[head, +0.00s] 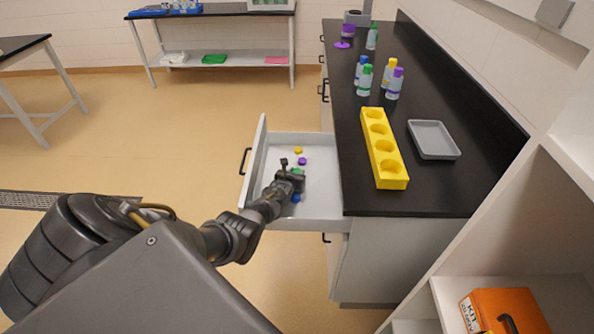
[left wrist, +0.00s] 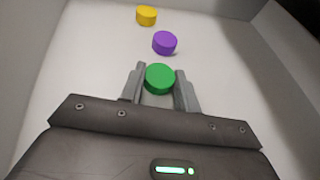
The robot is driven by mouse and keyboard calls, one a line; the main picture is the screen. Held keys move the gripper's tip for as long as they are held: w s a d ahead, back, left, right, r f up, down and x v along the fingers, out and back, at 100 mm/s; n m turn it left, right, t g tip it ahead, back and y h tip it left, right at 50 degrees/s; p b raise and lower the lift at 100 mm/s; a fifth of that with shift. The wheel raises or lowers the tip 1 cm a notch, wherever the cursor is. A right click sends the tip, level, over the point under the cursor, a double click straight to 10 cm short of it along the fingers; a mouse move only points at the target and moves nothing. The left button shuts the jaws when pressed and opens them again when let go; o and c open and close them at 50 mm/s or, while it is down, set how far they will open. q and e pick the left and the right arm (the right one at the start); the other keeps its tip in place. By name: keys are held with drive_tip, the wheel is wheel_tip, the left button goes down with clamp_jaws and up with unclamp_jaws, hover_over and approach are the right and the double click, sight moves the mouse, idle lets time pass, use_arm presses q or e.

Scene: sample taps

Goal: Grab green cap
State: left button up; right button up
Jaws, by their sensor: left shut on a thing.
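The green cap (left wrist: 160,78) is between the two fingers of my left gripper (left wrist: 160,88), low in the open drawer (head: 320,207). The gripper is shut on it. In the head view my left gripper (head: 291,171) reaches down into the drawer and covers most of the green cap. A purple cap (left wrist: 164,43) lies just beyond it, and a yellow cap (left wrist: 146,16) lies farther off. A blue cap (head: 296,198) shows beside my left gripper in the head view. My right gripper is not in view.
The black counter (head: 450,190) beside the drawer holds a yellow rack (head: 391,180) with several holes, a grey tray (head: 433,140) and several capped bottles (head: 364,80). The drawer walls stand close around my gripper. An orange case (head: 507,312) sits on a shelf at lower right.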

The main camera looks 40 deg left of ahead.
use_arm(q)
drive_tip(key=shift+r, duration=0.1)
drive_tip(key=shift+r+p, duration=0.4)
drive_tip(key=shift+r, duration=0.25)
wheel_tip(320, 180, up, 8)
drive_tip(key=p, duration=0.1)
drive_tip(key=shift+r, duration=0.25)
